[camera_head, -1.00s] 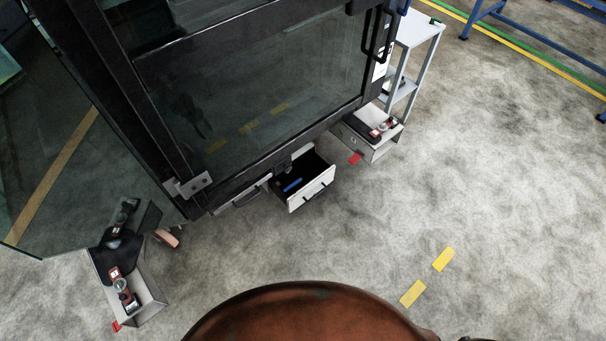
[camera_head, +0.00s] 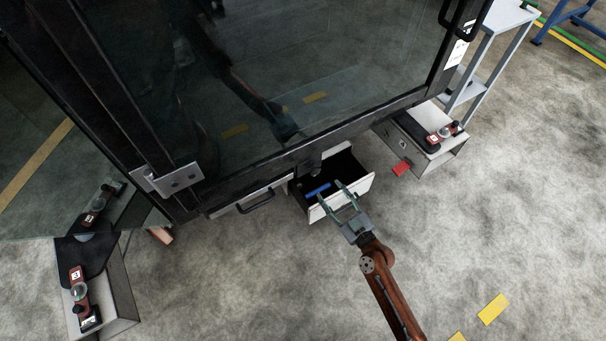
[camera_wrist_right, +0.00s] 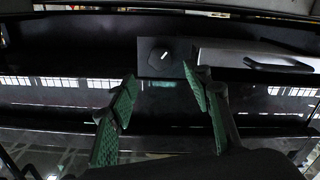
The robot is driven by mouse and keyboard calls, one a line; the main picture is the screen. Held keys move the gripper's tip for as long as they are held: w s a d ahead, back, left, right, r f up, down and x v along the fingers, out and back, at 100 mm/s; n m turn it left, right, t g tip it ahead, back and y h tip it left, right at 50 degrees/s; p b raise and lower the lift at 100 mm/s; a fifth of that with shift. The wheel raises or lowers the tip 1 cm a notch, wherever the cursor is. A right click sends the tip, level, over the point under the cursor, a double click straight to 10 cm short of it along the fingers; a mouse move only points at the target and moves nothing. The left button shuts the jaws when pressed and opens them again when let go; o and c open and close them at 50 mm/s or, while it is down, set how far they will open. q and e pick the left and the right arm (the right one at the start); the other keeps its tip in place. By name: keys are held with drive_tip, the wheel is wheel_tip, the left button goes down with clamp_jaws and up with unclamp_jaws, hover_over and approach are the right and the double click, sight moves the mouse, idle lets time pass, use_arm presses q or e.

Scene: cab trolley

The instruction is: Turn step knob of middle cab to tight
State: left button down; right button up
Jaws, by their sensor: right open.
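A dark round knob with a white mark (camera_wrist_right: 160,56) sits on a dark plate near the top centre of the right wrist view; I take it to be the step knob. The knob looks beyond the fingertips and not touched. My left gripper is not in view.
A blue item (camera_head: 317,190) lies in the drawer. The glass cab front (camera_head: 290,75) rises behind it. Side boxes with red-and-black controls stand at left (camera_head: 122,300) and right (camera_head: 452,152). A grey rack (camera_head: 480,60) is at the upper right. The floor in front is open.

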sight(317, 173)
drive_tip(key=b+x, duration=0.1)
drive_tip(key=x, duration=0.5)
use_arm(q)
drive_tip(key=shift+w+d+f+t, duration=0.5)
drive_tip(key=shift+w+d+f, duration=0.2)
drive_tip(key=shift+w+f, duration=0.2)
use_arm(e)
drive_tip(key=shift+w+a, duration=0.4)
drive_tip(key=shift+w, duration=0.15)
drive_tip(key=shift+r, duration=0.1)
drive_tip(key=shift+c, duration=0.5)
drive_tip(key=c, duration=1)
drive_tip(key=shift+c, duration=0.2)
